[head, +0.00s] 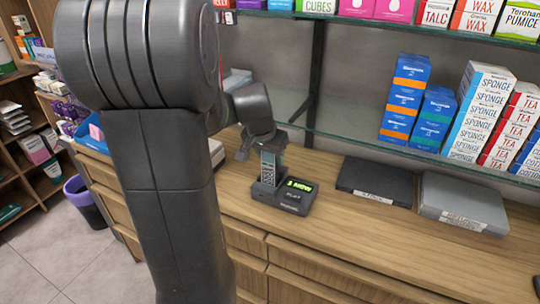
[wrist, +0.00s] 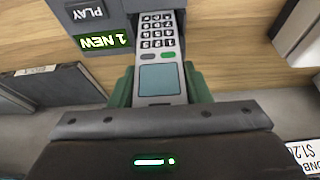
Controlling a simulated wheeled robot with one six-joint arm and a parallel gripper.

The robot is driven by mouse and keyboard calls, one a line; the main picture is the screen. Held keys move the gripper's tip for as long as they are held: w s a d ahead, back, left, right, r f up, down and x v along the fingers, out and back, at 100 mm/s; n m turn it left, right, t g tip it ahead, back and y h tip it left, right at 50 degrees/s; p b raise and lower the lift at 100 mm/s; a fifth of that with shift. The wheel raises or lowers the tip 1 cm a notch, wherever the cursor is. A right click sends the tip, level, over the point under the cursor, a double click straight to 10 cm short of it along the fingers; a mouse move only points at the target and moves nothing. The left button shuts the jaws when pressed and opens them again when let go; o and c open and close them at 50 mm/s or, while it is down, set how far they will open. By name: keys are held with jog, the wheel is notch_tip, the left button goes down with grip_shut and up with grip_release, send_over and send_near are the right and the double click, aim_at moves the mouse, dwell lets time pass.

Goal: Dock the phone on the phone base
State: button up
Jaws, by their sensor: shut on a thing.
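The phone (head: 268,170) is a grey handset with a keypad, standing tilted at the left part of the dark phone base (head: 285,197) on the wooden counter. In the wrist view the phone (wrist: 159,80) has its keypad end at the slot of the phone base (wrist: 108,38), beside the lit "1 NEW" display. Whether it is fully seated I cannot tell. My gripper (head: 268,150) is shut on the upper part of the phone; its green-grey fingers (wrist: 160,88) show on both sides of the phone in the wrist view.
A black flat box (head: 375,181) and a grey flat box (head: 463,203) lie on the counter (head: 335,235) to the right. A glass shelf (head: 420,150) with several product boxes is above them. My arm hides much of the left counter.

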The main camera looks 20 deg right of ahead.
jog(key=shift+f+b, duration=0.45)
jog(key=shift+f, duration=0.15)
jog(key=o, duration=0.8)
jog(key=shift+r, duration=0.1)
jog(key=shift+c, duration=0.2)
jog(key=p+v, duration=0.6)
jog(key=v, duration=0.5)
jog(key=b+x, duration=0.4)
jog(key=x, duration=0.4)
jog(key=shift+f, duration=0.35)
jog(key=shift+w+d+r, duration=0.1)
